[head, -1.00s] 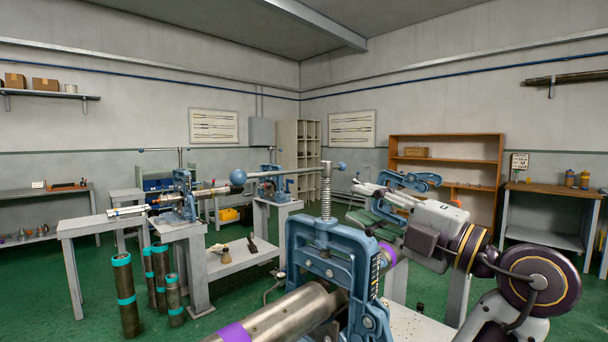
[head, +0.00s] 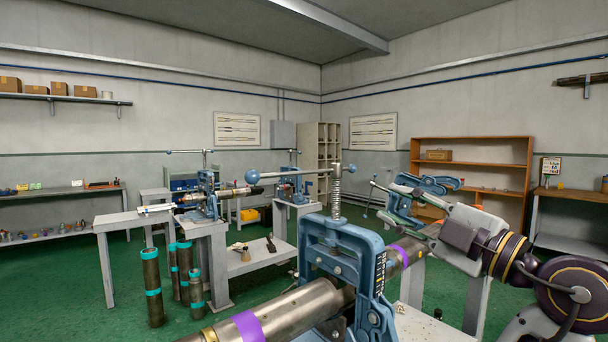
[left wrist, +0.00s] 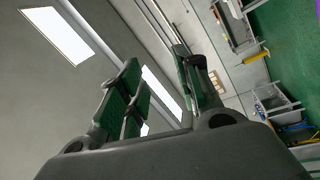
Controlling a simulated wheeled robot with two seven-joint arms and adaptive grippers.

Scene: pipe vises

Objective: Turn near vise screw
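The near vise (head: 350,252) is a blue frame in the lower middle of the head view, around a steel pipe (head: 295,308) with purple bands. Its upright threaded screw (head: 336,192) rises from the top. A grey bar handle (head: 298,173) with blue ball ends crosses the screw's top. The vise and handle are outside the left wrist view.
A second vise (head: 207,195) with a pipe stands on a grey bench (head: 215,228) at left. Another vise (head: 289,186) is behind it. Upright pipes (head: 152,285) with teal bands stand on the green floor. An orange shelf (head: 470,140) is at the back right.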

